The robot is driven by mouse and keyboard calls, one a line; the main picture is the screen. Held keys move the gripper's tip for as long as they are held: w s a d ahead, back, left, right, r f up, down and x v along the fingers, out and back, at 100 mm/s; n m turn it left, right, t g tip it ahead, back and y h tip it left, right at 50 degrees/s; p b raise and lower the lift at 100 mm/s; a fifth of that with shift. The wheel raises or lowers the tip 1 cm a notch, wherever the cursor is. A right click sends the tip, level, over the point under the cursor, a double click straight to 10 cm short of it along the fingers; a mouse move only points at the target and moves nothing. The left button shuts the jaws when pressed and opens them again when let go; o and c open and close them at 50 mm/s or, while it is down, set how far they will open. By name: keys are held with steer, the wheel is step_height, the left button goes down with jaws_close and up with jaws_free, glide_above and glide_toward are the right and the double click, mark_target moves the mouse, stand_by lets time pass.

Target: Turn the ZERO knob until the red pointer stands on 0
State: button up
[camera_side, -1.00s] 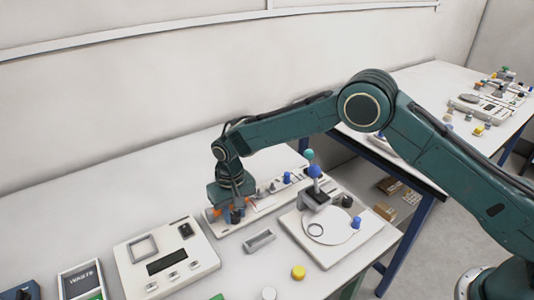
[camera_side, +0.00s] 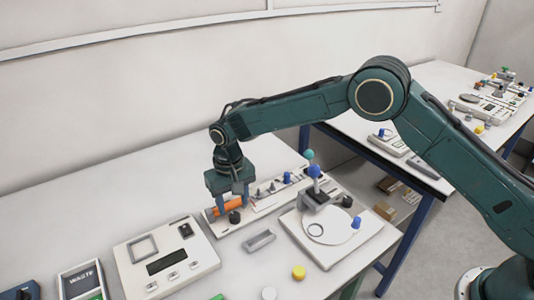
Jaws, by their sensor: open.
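My gripper (camera_side: 231,196) is open and empty, pointing down over the left end of a long pale instrument (camera_side: 262,207). A dark round knob (camera_side: 235,217) stands at that end, just below and clear of the fingers. An orange cylinder (camera_side: 224,209) lies beside the knob, partly behind the fingers. I cannot read a ZERO label, so I cannot confirm which knob it is. The red pointer and its scale are too small or hidden to make out.
A pale scale with a display (camera_side: 167,256) stands to the left. A small grey tray (camera_side: 260,240) lies in front of the instrument. A white plate device (camera_side: 310,248) with a blue knob (camera_side: 356,222) is at right. A yellow disc (camera_side: 298,272) lies in front.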

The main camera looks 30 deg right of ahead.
mark_target(234, 215)
step_height(234, 215, up, 10)
stand_by(0.5)
